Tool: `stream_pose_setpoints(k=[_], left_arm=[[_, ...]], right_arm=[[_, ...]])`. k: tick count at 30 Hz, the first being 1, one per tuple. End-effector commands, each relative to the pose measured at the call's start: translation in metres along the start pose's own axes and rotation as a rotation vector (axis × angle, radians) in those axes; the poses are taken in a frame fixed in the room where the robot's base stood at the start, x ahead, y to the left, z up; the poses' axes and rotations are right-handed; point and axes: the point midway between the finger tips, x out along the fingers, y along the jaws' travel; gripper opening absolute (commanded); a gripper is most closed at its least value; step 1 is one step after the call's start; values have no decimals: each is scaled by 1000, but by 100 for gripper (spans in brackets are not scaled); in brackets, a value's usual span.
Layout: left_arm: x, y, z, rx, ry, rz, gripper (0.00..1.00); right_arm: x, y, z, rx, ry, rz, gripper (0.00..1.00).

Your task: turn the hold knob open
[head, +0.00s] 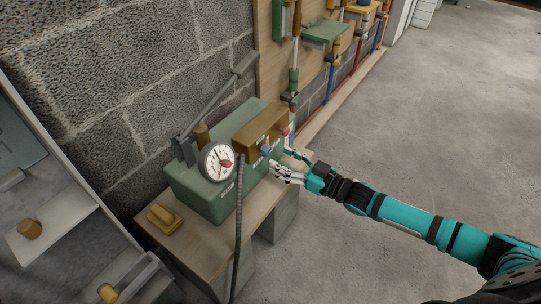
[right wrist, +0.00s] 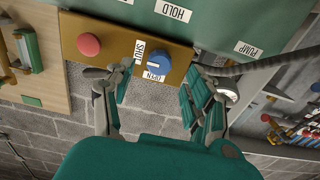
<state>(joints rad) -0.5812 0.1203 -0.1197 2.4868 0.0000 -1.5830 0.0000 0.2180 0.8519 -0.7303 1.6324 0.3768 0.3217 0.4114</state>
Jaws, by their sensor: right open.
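The blue hold knob (head: 266,149) is on the brass front panel of a green box (head: 211,199). In the right wrist view the knob (right wrist: 160,62) has a SHUT label (right wrist: 139,51) on its left and an OPEN label (right wrist: 153,77) just below it. A HOLD label (right wrist: 173,11) is on the green box above. My right gripper (head: 287,164) is open in front of the panel. In the wrist view its fingers (right wrist: 157,82) spread to either side of the knob, apart from it, with nothing between them. My left gripper is not in view.
A red button (right wrist: 88,44) sits beside the knob on the same panel. A gauge (head: 217,161) and a dark hose (head: 239,220) are at the box's near end. A yellow block (head: 164,218) lies on the bench (head: 205,250). Open floor is on the right.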

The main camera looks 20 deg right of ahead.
Motion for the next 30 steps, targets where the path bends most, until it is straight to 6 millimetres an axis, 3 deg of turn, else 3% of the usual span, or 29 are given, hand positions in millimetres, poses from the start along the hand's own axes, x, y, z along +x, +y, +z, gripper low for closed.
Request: stream_pose_setpoints(k=[3, 9, 20, 30], left_arm=[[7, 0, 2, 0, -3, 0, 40], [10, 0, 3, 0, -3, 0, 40], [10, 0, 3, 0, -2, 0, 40], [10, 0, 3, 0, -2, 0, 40]], right_arm=[[23, 0, 0, -1, 2, 0, 55], [43, 0, 1, -1, 0, 1, 55], [47, 0, 0, 0, -2, 0, 55], [47, 0, 0, 0, -1, 0, 11]])
